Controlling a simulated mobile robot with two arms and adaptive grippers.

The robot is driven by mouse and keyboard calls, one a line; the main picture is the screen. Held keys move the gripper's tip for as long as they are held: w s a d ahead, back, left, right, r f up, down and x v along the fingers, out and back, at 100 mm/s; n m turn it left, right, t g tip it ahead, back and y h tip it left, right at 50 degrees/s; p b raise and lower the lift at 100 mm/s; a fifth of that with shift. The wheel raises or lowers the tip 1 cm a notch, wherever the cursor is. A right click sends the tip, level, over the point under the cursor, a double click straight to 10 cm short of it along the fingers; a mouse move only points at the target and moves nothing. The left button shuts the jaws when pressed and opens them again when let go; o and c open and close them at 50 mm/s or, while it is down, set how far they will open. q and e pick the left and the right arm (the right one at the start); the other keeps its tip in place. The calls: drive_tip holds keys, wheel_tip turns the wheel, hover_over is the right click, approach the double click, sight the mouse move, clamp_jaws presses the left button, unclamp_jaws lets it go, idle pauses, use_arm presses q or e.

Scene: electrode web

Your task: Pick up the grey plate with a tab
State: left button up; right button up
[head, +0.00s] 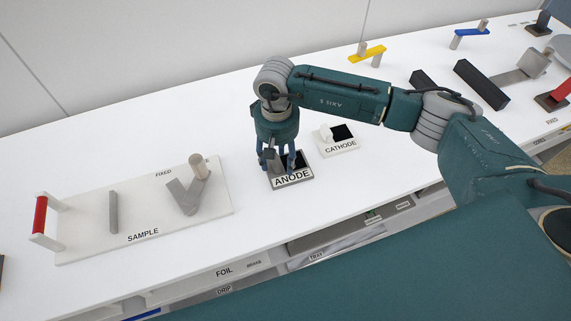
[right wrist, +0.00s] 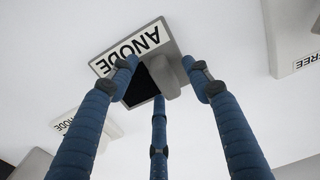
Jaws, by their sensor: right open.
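The grey plate with a tab (head: 293,179) lies flat on the white table, with a black square and a white ANODE label. In the right wrist view the plate (right wrist: 131,48) shows beyond the fingertips, with its grey rounded tab (right wrist: 167,82) between them. My right gripper (head: 279,161) points down over the plate, open. In the right wrist view its three blue fingers (right wrist: 160,82) are spread around the tab, with no clear grip on it. Whether the fingertips touch the plate cannot be told. The fingers hide part of the plate. My left gripper is not in view.
The white CATHODE plate (head: 341,147) lies just right of the grey plate. A white SAMPLE board (head: 90,240) with a red handle stands at the left. Black blocks (head: 481,84) and a yellow bar (head: 367,54) stand farther right. Labelled shelves (head: 215,275) lie below the front edge.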

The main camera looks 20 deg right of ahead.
drive_tip(key=c, duration=1.2)
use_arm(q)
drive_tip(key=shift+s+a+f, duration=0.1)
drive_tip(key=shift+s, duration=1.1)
use_arm(e)
clamp_jaws()
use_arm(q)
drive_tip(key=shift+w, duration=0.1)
